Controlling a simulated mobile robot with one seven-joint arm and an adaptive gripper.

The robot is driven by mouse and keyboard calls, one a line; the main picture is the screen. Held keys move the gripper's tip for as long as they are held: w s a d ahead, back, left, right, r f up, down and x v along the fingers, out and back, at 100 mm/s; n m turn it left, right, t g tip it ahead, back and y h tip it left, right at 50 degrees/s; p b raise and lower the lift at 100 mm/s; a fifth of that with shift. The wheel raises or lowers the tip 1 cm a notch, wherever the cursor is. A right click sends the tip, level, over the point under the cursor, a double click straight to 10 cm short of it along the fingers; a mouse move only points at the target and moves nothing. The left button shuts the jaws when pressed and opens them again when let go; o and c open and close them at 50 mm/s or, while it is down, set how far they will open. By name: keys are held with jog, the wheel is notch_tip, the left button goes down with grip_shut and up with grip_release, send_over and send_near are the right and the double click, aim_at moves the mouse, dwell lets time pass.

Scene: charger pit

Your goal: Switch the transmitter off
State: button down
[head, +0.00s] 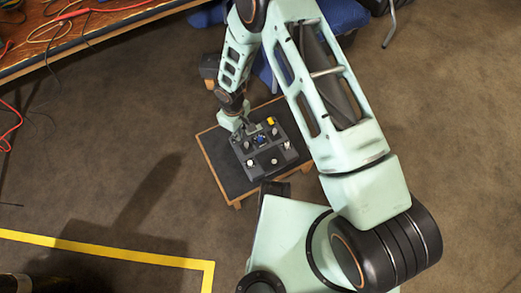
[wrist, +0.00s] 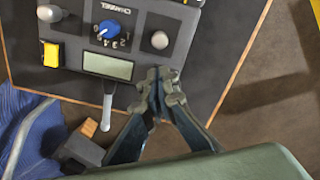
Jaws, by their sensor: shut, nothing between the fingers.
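The transmitter (head: 263,147) is a dark grey box with knobs on top, lying on a low dark-topped stand. In the wrist view its panel (wrist: 78,88) carries a yellow switch (wrist: 51,54) at the left, a blue channel dial (wrist: 109,33), a small display (wrist: 107,66) and a round grey knob (wrist: 159,40). The yellow switch also shows in the head view (head: 270,121). A pale grey rod (wrist: 107,108) sticks out past the panel's near edge. My gripper (wrist: 160,80) is shut and empty, its tips by the near edge, right of the display. Contact cannot be told.
The stand (head: 222,168) has a wooden rim and bare room around the transmitter. A workbench with cables (head: 75,40) is at upper left. A blue cloth-like thing (head: 335,14) lies behind my arm. Yellow tape (head: 100,249) marks the floor.

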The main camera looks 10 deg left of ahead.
jog(key=shift+r+p, duration=2.1)
jog(key=shift+r, duration=1.35)
